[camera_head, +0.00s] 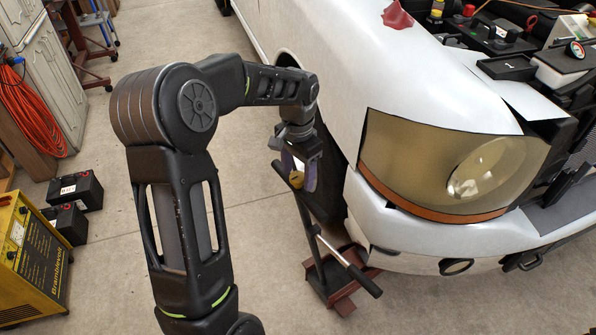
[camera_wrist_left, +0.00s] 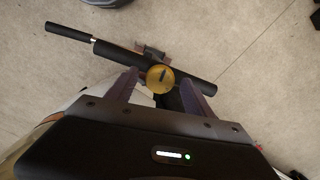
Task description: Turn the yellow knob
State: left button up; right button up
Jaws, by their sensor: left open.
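The yellow knob (camera_head: 296,179) is small and round. It sits at the top of a dark stand beside the front corner of the white pickup. In the left wrist view the yellow knob (camera_wrist_left: 160,78) shows a dark mark on its face and lies between the fingertips. My left gripper (camera_head: 299,178) is open, with one finger on each side of the knob; it also shows in the left wrist view (camera_wrist_left: 160,84). I cannot tell whether the fingers touch the knob. My right gripper is in neither view.
The stand has a dark bar with a handle (camera_head: 352,268) and a red-brown base (camera_head: 343,303) on the floor. The pickup's headlight (camera_head: 455,165) and bumper are close on the right. Batteries (camera_head: 76,191) and a yellow charger (camera_head: 33,258) stand at the left. The floor between is clear.

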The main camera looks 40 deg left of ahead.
aim_at(298, 176)
pick_arm(q)
notch_tip(298, 176, up, 8)
jog(key=shift+f+b, duration=0.1)
jog(key=shift+b, duration=0.4)
dwell(0.4)
